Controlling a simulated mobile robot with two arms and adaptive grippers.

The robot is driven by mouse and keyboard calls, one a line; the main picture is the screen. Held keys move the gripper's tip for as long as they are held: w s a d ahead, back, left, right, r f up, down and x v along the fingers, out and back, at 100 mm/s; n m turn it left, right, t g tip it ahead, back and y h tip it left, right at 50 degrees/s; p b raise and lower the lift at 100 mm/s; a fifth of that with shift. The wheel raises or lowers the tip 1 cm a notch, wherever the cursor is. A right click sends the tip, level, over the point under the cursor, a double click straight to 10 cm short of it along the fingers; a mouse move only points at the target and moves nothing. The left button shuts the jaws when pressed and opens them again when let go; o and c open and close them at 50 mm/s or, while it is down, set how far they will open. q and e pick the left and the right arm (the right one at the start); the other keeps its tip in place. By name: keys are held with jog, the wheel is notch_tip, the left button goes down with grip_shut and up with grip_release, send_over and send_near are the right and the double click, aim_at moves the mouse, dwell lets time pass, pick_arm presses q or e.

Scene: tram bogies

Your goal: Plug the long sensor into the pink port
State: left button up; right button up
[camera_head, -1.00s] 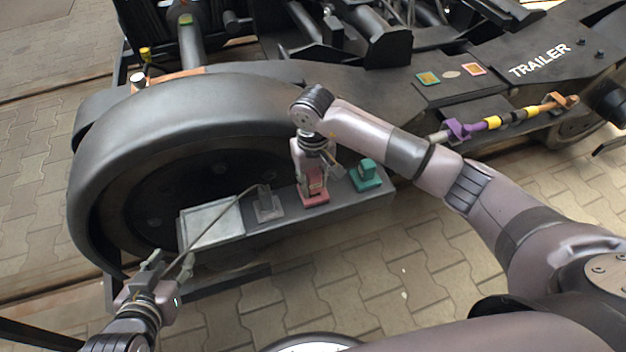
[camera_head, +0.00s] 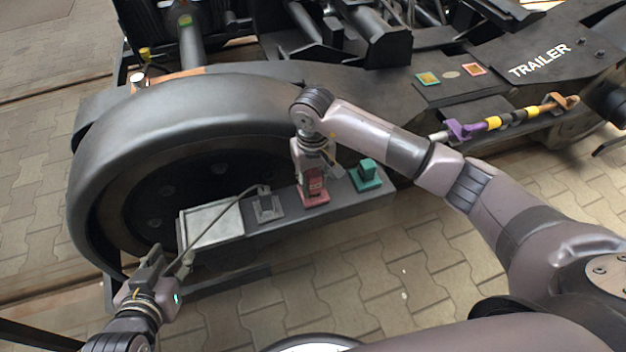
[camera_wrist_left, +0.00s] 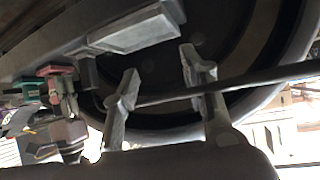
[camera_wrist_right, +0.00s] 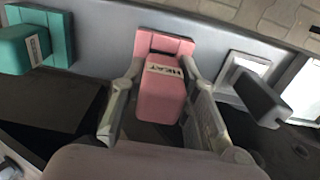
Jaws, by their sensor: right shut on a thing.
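The pink port (camera_wrist_right: 180,45) is a pink plate on the grey box's face, with a labelled pink block (camera_wrist_right: 161,95) standing out of it. My right gripper (camera_wrist_right: 163,103) has its fingers on both sides of this block; in the head view (camera_head: 315,185) the arm partly covers it. A grey port (camera_head: 268,208) to the left holds a dark block (camera_wrist_right: 260,97). A thin cable (camera_head: 220,217) runs from there to my left gripper (camera_head: 170,262). That gripper's fingers are apart, with a dark strand (camera_wrist_left: 165,97) passing across them in the left wrist view. I cannot tell which part is the long sensor.
A teal port with a block (camera_head: 366,175) is right of the pink one. A pale tray (camera_head: 212,224) sits at the box's left end, before the big black wheel (camera_head: 185,125). A purple, yellow and orange rod (camera_head: 505,117) lies along the trailer frame. Paving in front is clear.

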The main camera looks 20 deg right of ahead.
pick_arm(q)
jog(key=shift+w, duration=0.1)
jog(key=shift+w+d+r+t, duration=0.3)
jog(key=shift+w+r+t, duration=0.25)
jog(key=shift+r, duration=0.25)
jog(key=shift+w, duration=0.1)
dwell(0.3)
pick_arm(e)
jog(key=shift+f+b, duration=0.15)
jog(key=shift+b, duration=0.2)
pick_arm(q)
jog(key=shift+w+d+r+t+h, duration=0.15)
jog(key=shift+w+r+t, duration=0.2)
jog(key=shift+r, duration=0.15)
jog(key=shift+w+d+r+t+h, duration=0.15)
jog(key=shift+w+r+t, duration=0.15)
jog(key=shift+r, duration=0.2)
pick_arm(e)
jog(key=shift+f, duration=0.1)
pick_arm(q)
jog(key=shift+w+d+r+t+b, duration=0.1)
jog(key=shift+w+r+t+b, duration=0.1)
jog(key=shift+r, duration=0.15)
jog(key=shift+w+d+r+t+b, duration=0.1)
jog(key=shift+r+t, duration=0.1)
jog(key=shift+r, duration=0.1)
pick_arm(e)
jog(key=shift+f, duration=0.2)
jog(key=o, duration=1.1)
jog(key=shift+o, duration=0.2)
